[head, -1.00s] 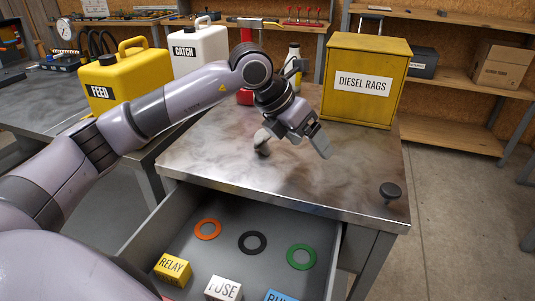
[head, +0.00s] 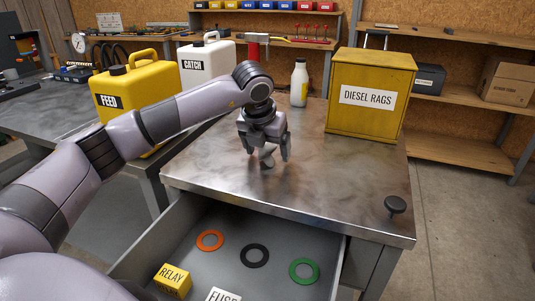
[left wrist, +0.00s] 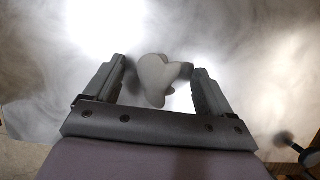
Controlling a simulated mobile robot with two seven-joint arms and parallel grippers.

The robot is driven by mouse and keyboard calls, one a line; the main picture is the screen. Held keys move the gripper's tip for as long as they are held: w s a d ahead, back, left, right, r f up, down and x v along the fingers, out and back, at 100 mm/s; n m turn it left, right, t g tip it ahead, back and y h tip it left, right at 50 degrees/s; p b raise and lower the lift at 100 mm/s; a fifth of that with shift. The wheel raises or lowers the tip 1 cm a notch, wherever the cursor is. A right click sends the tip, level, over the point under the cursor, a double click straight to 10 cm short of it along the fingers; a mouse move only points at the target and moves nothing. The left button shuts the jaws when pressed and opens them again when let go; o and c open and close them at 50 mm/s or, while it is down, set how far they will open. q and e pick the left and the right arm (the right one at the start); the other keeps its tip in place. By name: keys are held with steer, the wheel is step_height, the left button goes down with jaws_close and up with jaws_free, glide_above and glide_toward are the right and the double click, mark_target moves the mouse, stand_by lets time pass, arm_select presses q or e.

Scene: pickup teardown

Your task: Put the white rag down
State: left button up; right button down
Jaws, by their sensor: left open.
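My left gripper (head: 266,154) points down over the steel tabletop, its two fingers apart. A small, rounded, pale grey-white lump (head: 267,158), which looks like the white rag, is low between the fingers. In the left wrist view the lump (left wrist: 156,80) sits between the open fingers (left wrist: 159,66), with a gap to the left finger and little or none to the right one. It appears to rest on the tabletop. My right gripper is not in view.
A yellow DIESEL RAGS box (head: 372,98) and a white bottle (head: 299,84) stand at the back of the steel table (head: 330,190). A black knob (head: 395,205) is at its front right. The open drawer below holds rings (head: 254,256) and labelled blocks (head: 172,280).

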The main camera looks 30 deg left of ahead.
arm_select(q)
steer(key=shift+f, duration=0.1)
steer(key=c, duration=1.2)
steer(key=shift+c, duration=0.2)
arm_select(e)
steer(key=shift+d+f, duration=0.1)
